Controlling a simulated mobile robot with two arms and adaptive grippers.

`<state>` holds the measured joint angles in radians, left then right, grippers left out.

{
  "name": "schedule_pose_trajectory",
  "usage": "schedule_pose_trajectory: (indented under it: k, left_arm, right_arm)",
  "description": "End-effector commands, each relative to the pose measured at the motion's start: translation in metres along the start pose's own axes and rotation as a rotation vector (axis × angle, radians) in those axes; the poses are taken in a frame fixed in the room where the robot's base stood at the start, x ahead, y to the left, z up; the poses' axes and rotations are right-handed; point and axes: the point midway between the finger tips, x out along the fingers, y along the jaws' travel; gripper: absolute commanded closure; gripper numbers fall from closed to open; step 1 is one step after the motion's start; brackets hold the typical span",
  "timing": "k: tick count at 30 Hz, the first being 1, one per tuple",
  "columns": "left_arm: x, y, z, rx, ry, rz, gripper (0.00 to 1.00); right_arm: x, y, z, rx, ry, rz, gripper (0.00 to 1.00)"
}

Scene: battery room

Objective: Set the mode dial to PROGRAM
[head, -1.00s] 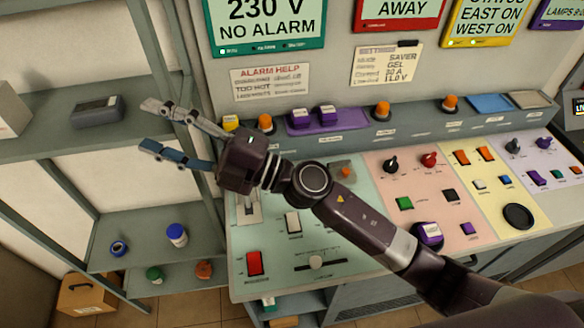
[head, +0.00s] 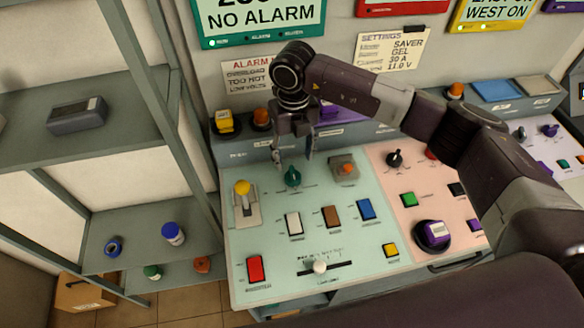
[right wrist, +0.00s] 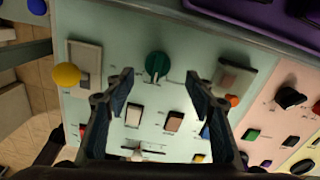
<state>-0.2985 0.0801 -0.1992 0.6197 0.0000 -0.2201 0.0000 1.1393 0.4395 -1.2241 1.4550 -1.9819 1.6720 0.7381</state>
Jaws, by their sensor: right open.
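A green dial (head: 292,178) sits on the pale green panel (head: 245,285), near its back edge. My right gripper (head: 294,159) points down above it, open and empty, with one finger to each side in the picture. In the right wrist view the green dial (right wrist: 157,66) shows just beyond the gap between the two open fingertips (right wrist: 160,79), apart from both. The small marks around the dial are too blurred to read, so I cannot tell its setting. A black knob (head: 394,158) sits on the pink panel. My left gripper is not in view.
A yellow-knobbed lever (head: 242,188) stands left of the dial, and a grey block with an orange knob (head: 344,168) stands right. Several rocker switches, such as the white one (head: 293,223), lie in front. A raised ledge (head: 235,150) runs behind. Shelves (head: 120,225) stand at left.

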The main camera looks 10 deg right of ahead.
Motion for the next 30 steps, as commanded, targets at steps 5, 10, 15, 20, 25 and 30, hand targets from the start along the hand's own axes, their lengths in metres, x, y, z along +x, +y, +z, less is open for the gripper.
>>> schedule_pose_trajectory:
  k: [5,10,15,20,25,30]
  left_arm:
    - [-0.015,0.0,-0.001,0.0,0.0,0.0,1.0]
    - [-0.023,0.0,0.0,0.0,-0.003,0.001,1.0]
    - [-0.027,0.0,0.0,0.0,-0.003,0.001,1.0]
    - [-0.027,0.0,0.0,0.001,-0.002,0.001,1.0]
    - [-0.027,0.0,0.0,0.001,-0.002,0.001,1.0]
    - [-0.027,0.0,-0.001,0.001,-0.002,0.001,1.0]
  right_arm:
    - [0.026,0.002,-0.002,-0.002,0.007,0.004,0.5]
    - [0.052,0.003,-0.002,-0.001,0.005,0.006,0.5]
    - [0.067,0.003,-0.001,-0.003,0.002,0.007,0.5]
    - [0.071,0.003,-0.001,-0.004,0.001,0.007,0.5]
    - [0.071,0.003,-0.001,-0.004,0.001,0.007,0.53]
    - [0.071,0.003,-0.001,-0.004,0.001,0.007,0.72]
